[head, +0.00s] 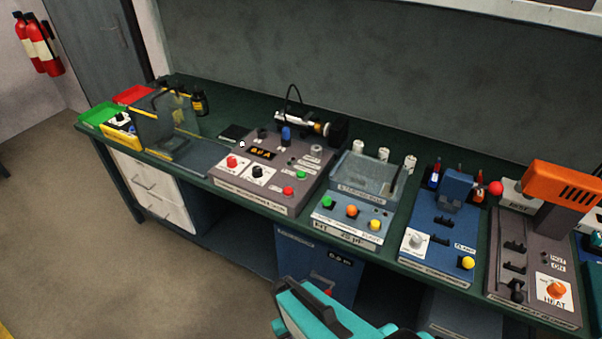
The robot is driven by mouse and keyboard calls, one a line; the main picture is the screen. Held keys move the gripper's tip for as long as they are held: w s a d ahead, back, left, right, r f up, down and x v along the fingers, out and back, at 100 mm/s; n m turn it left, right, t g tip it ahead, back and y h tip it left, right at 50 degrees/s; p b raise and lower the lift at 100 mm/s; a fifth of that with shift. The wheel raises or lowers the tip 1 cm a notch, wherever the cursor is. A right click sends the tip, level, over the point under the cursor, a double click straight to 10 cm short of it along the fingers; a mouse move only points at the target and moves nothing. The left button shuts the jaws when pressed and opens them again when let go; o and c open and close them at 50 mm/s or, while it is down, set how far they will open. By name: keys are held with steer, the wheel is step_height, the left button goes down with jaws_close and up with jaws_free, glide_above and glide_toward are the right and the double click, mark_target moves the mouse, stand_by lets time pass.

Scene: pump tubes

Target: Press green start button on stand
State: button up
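A grey-brown sloped console (262,200) stands on the bench with an orange-lit display, a tube-like fixture on top, red buttons and a green button (301,175) on its right side. A blue box (345,232) to its right has another green button (327,202), beside an orange and a yellow one. The console labels are too small to read, so I cannot tell which one is the stand. A teal part of my arm shows at the bottom edge, apart from both consoles. My gripper's fingers are not in view.
The long green bench (215,125) also holds a yellow-edged clear guard (165,120) at left. At right are a blue clamp unit (440,240) and a heater with an orange head (563,184). White drawers (155,190) are under the bench. The floor at left is clear.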

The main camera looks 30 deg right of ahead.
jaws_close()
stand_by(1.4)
